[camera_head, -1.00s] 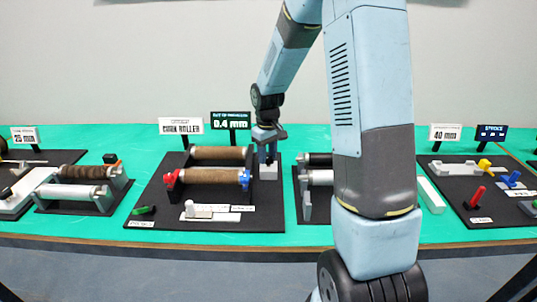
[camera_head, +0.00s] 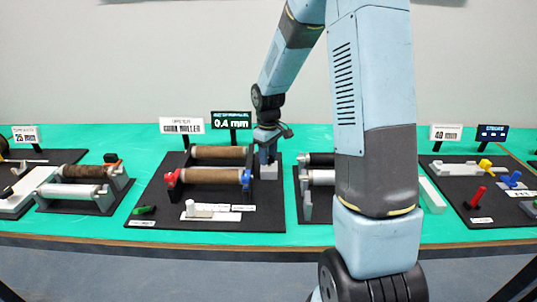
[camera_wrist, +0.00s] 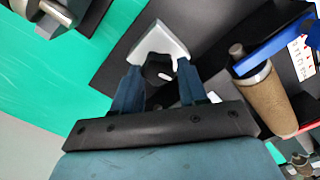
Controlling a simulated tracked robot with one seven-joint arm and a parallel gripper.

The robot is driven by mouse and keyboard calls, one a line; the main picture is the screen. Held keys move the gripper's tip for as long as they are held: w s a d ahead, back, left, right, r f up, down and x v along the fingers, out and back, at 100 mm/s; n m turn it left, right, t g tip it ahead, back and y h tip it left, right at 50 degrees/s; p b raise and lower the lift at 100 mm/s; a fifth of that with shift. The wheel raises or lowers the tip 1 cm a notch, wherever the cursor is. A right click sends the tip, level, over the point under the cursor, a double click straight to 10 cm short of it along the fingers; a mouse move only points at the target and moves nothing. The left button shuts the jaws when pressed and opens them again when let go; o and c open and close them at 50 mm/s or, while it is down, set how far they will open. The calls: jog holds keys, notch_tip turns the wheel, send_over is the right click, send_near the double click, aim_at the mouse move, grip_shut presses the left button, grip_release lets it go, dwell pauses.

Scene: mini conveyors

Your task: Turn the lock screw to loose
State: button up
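The lock screw (camera_wrist: 157,68) is a dark knob with a white mark, on a light grey block (camera_wrist: 168,42) in the wrist view. In the head view the block (camera_head: 268,172) stands at the right end of the rollers, and my gripper hides most of the screw. My gripper (camera_wrist: 160,72) reaches down over it. Its two blue fingers stand on either side of the knob, with hardly any gap, and look shut on it. The cork roller (camera_head: 211,176) lies left of the block, with a red holder (camera_head: 171,179) and a blue holder (camera_head: 245,179).
A second brown roller (camera_head: 218,152) lies behind. Signs reading cork roller (camera_head: 182,126) and 0.4 mm (camera_head: 231,120) stand at the back. A small white block (camera_head: 198,210) and a green piece (camera_head: 145,210) lie in front. Other roller stations stand left and right.

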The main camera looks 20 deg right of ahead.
jog(key=o, duration=0.4)
jog(key=shift+w+r, duration=0.1)
jog(key=shift+r, duration=0.05)
notch_tip(320, 180, up, 14)
jog(key=shift+f, duration=0.25)
dwell(0.4)
jog(key=s+r+m+t, duration=0.35)
jog(key=s+r, duration=0.65)
jog(key=s, duration=0.4)
jog(key=s+r+m+t, duration=0.1)
jog(key=s+m+t, duration=0.1)
jog(key=s, duration=1.2)
jog(key=shift+s+d+r+m, duration=0.3)
jog(key=shift+d+r+m, duration=0.15)
jog(key=shift+m, duration=0.4)
